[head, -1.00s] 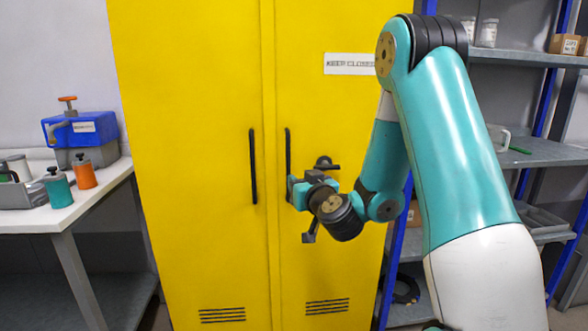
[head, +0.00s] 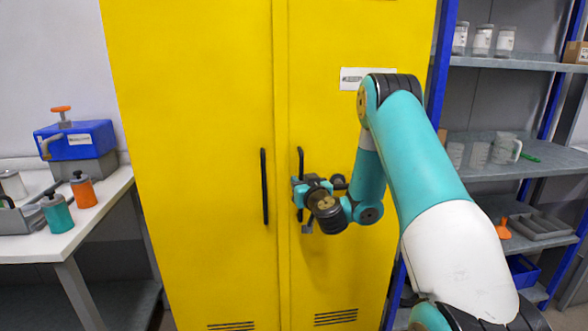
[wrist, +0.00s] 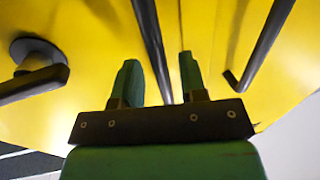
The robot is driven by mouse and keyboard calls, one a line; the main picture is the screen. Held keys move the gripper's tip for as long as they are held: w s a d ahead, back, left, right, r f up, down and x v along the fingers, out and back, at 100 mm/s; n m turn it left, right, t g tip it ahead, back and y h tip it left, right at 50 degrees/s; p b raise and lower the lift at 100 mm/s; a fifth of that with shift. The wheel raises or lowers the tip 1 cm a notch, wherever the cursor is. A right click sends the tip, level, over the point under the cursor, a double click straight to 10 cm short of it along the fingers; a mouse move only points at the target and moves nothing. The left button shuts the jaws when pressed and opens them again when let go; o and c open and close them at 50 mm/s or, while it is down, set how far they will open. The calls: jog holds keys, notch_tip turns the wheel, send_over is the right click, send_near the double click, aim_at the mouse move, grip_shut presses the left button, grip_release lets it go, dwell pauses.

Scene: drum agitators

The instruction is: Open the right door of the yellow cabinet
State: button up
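The tall yellow cabinet (head: 190,120) fills the middle of the head view. Its two doors look shut, each with a vertical black handle near the centre seam. My gripper (head: 298,194) is at the lower part of the right door's handle (head: 300,160). In the wrist view, the two green fingers (wrist: 159,80) are apart, and that black bar (wrist: 150,35) runs between them with a gap on each side. The left door's handle (head: 265,185) also shows in the wrist view (wrist: 262,42). A black turning latch (wrist: 38,70) is on the right door, partly hidden behind my wrist in the head view.
A white table (head: 75,235) with a blue-and-grey device (head: 75,145) and small bottles stands left of the cabinet. A blue-framed shelf (head: 520,165) with jars and trays stands close on the right. My arm covers part of the door's label.

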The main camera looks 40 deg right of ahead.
jog(key=shift+w+d, duration=0.15)
jog(key=shift+w, duration=0.4)
grip_shut()
jog(key=shift+s+f, duration=0.1)
